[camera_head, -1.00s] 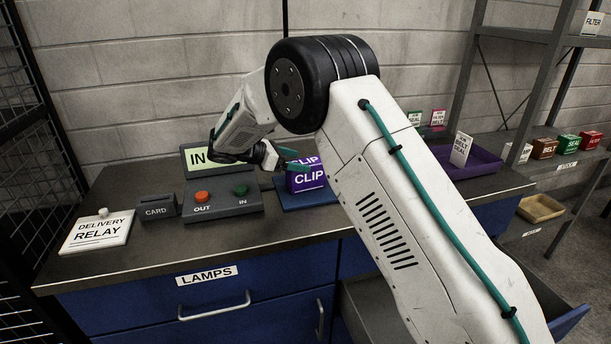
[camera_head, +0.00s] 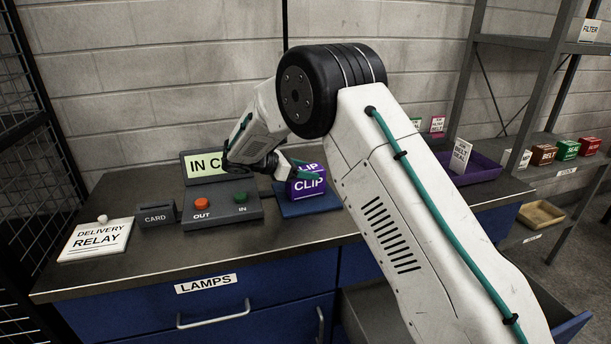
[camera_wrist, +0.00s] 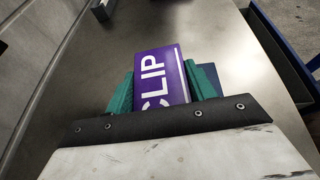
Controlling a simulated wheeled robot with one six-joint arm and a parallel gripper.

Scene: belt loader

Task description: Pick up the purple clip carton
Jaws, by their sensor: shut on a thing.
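The purple clip carton (camera_head: 308,187) sits on or just above a blue pad (camera_head: 297,208) on the bench; I cannot tell whether it touches the pad. My gripper (camera_head: 297,174) reaches it from the left in the head view, with green fingers at its upper part. In the wrist view the purple carton (camera_wrist: 162,76) lies between the two green fingers of my gripper (camera_wrist: 160,92), which are shut on it. My arm may hide part of the carton's right side in the head view.
A grey control box (camera_head: 222,205) with OUT and IN buttons and a lit display stands left of the pad. A card reader (camera_head: 157,215) and a delivery relay plate (camera_head: 97,240) are further left. A purple tray (camera_head: 478,168) is at the right. An open drawer juts out below.

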